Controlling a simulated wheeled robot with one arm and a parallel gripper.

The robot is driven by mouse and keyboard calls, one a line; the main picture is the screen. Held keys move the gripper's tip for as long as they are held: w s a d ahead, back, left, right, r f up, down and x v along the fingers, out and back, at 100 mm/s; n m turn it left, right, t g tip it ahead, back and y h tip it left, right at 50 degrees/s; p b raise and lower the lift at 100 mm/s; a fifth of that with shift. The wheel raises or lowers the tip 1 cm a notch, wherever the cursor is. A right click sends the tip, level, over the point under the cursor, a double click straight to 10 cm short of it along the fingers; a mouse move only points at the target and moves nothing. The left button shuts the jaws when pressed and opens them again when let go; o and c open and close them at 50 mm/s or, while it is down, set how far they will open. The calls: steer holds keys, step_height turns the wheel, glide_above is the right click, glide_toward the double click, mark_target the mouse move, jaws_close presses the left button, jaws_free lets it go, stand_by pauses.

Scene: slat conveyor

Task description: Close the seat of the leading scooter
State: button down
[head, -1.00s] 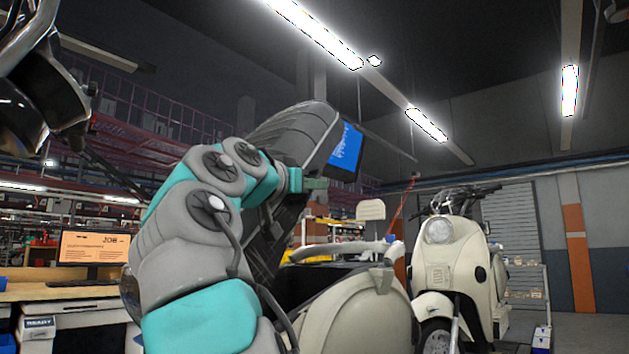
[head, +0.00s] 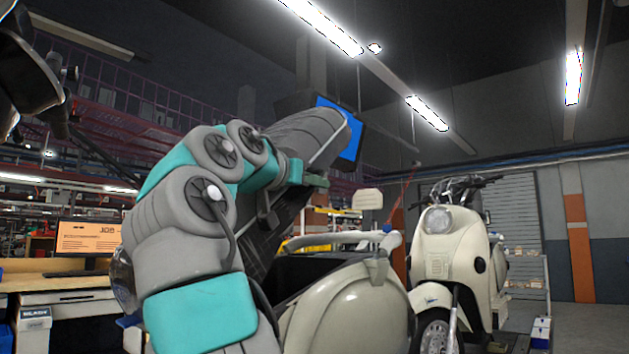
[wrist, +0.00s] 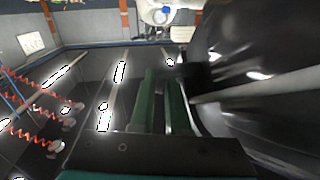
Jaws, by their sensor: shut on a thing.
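The nearest scooter has a cream rear body (head: 350,310) with an open dark compartment under its seat. Its long dark grey seat (head: 318,132) is raised and tilted steeply, its rounded end up high to the right. My gripper (head: 318,181) is at the seat's right edge, with green fingers close together; in the wrist view the fingers (wrist: 162,100) sit against a dark part at the seat's edge. The seat's glossy black side (wrist: 245,60) fills the right of that view. The exact grip point is blurred.
A second cream scooter (head: 440,250) stands behind at the right. A blue screen (head: 350,138) shows behind the seat's top end. A workbench with an orange monitor (head: 88,238) is at the left. A dark chrome part (head: 25,80) juts in at upper left.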

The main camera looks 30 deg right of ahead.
mark_target(251, 197)
steer(key=shift+f, duration=0.1)
steer(key=c, duration=1.2)
jaws_free()
steer(key=shift+a, duration=0.1)
steer(key=shift+s+a, duration=0.1)
steer(key=v, duration=0.7)
steer(key=shift+s+a, duration=0.15)
steer(key=shift+a, duration=0.15)
